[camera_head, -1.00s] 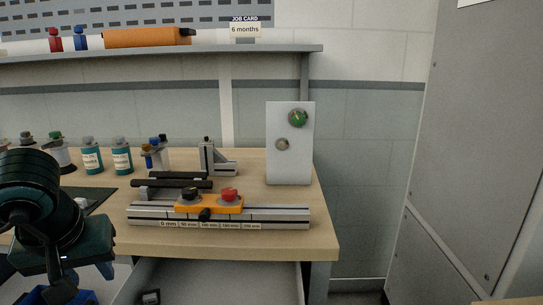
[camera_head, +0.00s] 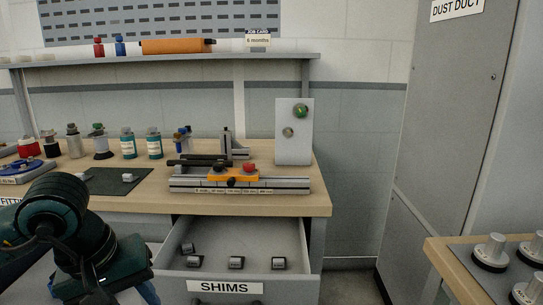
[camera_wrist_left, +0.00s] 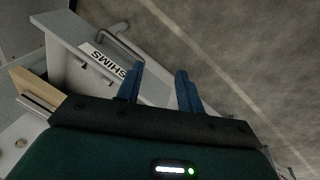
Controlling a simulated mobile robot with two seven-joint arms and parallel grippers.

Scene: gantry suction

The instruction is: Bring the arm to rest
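My left arm comes in at the lower left of the head view, and its dark gripper (camera_head: 125,285) is partly cut off by the lower edge, left of the open SHIMS drawer (camera_head: 230,288). In the left wrist view the two blue fingers of the gripper (camera_wrist_left: 157,78) stand apart with nothing between them. The drawer front (camera_wrist_left: 105,65) with its handle lies beyond the left finger; I cannot tell how close it is. My right gripper is in neither view.
The drawer holds several small dark-and-grey shims (camera_head: 235,262). The workbench (camera_head: 240,205) carries a rail with an orange carriage (camera_head: 233,174), bottles (camera_head: 128,143) and a grey panel (camera_head: 294,130). A table with grey knobs (camera_head: 490,252) stands at right. Floor shows between them.

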